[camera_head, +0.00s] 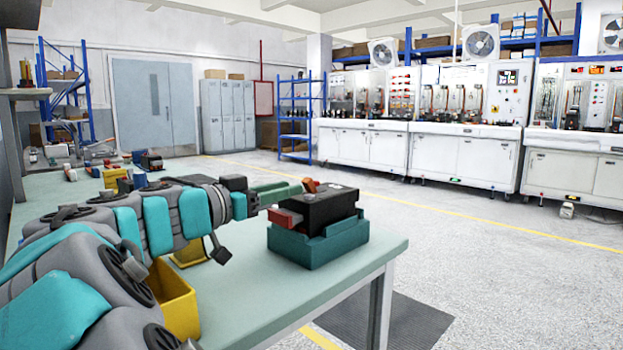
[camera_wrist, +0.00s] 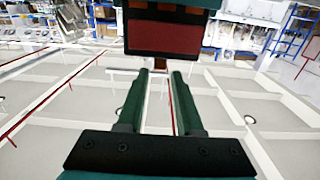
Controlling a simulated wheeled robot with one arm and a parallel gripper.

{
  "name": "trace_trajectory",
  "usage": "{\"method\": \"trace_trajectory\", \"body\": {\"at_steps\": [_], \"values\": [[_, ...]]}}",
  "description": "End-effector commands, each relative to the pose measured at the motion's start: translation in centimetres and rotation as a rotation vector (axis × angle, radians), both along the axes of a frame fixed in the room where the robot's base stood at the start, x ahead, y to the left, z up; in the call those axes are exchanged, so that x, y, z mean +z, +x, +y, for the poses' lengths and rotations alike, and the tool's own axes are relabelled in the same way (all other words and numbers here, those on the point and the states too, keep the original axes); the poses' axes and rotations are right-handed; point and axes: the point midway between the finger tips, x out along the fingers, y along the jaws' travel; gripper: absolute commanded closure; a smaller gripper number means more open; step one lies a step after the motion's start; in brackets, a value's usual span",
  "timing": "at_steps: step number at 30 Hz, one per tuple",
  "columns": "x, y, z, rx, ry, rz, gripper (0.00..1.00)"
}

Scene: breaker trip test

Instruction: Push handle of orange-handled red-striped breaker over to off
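The breaker (camera_head: 332,208) is a black block with a red front end and an orange handle (camera_head: 311,185) on top. It sits in a teal holder (camera_head: 318,248) near the table's right corner. In the wrist view its red end (camera_wrist: 165,38) fills the top middle. A small orange-brown piece, seemingly the handle (camera_wrist: 160,64), shows just beyond and between the fingertips. My gripper (camera_head: 292,190) reaches in from the left at handle height, its green fingers close to the handle. In the wrist view the fingers (camera_wrist: 161,76) are apart with nothing between them. Contact with the handle cannot be told.
The pale green table (camera_head: 245,310) has a yellow bin (camera_head: 175,300) beside my arm. Several small coloured parts (camera_head: 115,178) lie farther back on the left. The table edge is close to the right of the holder. White test benches (camera_head: 470,155) stand far off across open floor.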

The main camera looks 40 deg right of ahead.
Motion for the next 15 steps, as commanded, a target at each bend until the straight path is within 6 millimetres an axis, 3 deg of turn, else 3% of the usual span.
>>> {"method": "trace_trajectory", "body": {"at_steps": [9,15], "values": [[0.1,0.4,-6.2,-0.004,0.003,0.002,0.65],[0.1,0.6,-8.6,-0.003,0.002,0.001,0.65]]}}
